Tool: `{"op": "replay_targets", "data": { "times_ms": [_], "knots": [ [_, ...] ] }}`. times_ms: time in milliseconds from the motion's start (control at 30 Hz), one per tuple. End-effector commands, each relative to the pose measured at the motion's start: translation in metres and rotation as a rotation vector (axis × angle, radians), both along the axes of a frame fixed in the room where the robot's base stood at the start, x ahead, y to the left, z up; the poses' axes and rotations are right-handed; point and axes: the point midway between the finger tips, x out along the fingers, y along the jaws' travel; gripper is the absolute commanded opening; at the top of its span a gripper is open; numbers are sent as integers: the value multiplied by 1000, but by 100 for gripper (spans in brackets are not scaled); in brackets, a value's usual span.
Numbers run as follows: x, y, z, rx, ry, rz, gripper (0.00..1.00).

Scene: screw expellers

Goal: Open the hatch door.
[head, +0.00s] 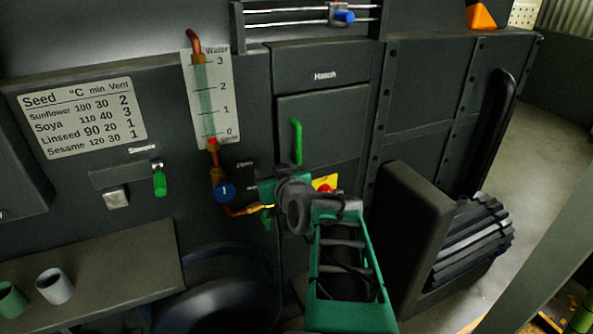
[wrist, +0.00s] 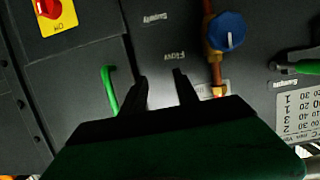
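The hatch door (head: 335,125) is a dark grey panel under a "Hatch" label in the head view, and it looks closed. Its green vertical bar handle (head: 297,142) is near the panel's left edge. My gripper (head: 266,192) is below and left of the handle in the head view, partly hidden by my wrist. In the wrist view, which looks upside down, the door (wrist: 75,90) and the handle (wrist: 109,88) lie left of my gripper (wrist: 163,76). Its two dark fingers stand apart with nothing visible between them. The handle is outside the fingers.
A blue valve knob (head: 224,191) on a copper pipe is left of my gripper. A red knob on a yellow plate (head: 325,183) is below the door. A green sample lever (head: 159,183) is at left. A dark boxy housing (head: 410,225) juts out at right.

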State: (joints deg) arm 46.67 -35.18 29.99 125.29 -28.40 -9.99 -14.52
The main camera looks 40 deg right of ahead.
Motion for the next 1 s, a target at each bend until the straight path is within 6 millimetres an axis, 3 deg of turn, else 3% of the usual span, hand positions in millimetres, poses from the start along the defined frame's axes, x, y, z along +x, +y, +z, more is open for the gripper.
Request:
{"op": "replay_targets", "data": {
  "times_ms": [33, 100, 200, 267, 633, 1000],
  "knots": [
    [-11, -34, -10, -31, -86, -66, 36],
    [-24, -65, 4, -74, -186, -129, 36],
    [-33, -86, 18, -107, -258, -172, 36],
    [-30, -91, 22, -111, -269, -177, 36],
    [27, -119, 23, -111, -266, -175, 36],
    [33, -123, 23, -111, -267, -177, 33]
  ]
}}
